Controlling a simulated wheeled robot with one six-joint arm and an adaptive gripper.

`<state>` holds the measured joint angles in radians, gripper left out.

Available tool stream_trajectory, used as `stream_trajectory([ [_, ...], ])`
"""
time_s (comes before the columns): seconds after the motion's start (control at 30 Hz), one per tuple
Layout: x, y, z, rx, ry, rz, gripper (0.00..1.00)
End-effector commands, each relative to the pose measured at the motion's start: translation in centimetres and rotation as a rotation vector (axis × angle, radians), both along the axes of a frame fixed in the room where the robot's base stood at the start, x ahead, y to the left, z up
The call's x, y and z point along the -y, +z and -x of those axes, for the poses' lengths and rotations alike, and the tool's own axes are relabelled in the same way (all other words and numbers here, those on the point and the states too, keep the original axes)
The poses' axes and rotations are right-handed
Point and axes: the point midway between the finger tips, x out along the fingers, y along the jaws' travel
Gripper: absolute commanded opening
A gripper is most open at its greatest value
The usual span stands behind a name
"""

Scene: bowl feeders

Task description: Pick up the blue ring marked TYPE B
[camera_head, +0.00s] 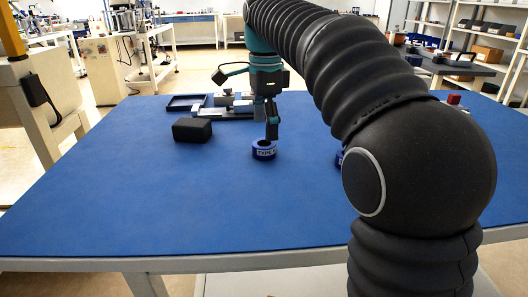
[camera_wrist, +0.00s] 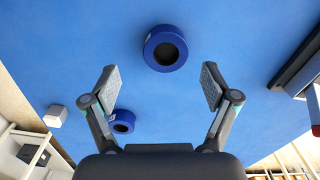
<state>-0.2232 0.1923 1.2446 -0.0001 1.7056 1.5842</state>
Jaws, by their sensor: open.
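A blue ring (camera_head: 264,151) with a white label lies on the blue table in the head view; its lettering is too small to read surely. A second blue ring (camera_head: 339,159) is mostly hidden behind my arm. My gripper (camera_head: 271,132) points down just above and behind the first ring. In the wrist view my gripper (camera_wrist: 158,80) is open and empty, with its fingers wide apart. A larger-looking blue ring (camera_wrist: 165,48) lies just beyond the fingertips, and a smaller-looking blue ring (camera_wrist: 122,121) shows beside the left finger.
A black block (camera_head: 192,130) stands left of the first ring. A dark blue tray (camera_head: 186,103) and a metal fixture (camera_head: 224,113) are behind it. A red item (camera_head: 453,99) sits at the table's right. The front and left of the table (camera_head: 150,210) are clear.

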Motion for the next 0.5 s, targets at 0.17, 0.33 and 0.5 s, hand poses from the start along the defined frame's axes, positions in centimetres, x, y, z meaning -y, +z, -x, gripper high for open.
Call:
stream_trajectory([
  [0.17,-0.1,-1.5,-0.3,-0.001,0.002,0.000,0.86],
  [0.33,-0.2,-3.9,-0.7,-0.001,0.003,0.000,0.86],
  [0.5,-0.3,-5.2,-0.7,0.001,0.003,0.000,0.86],
])
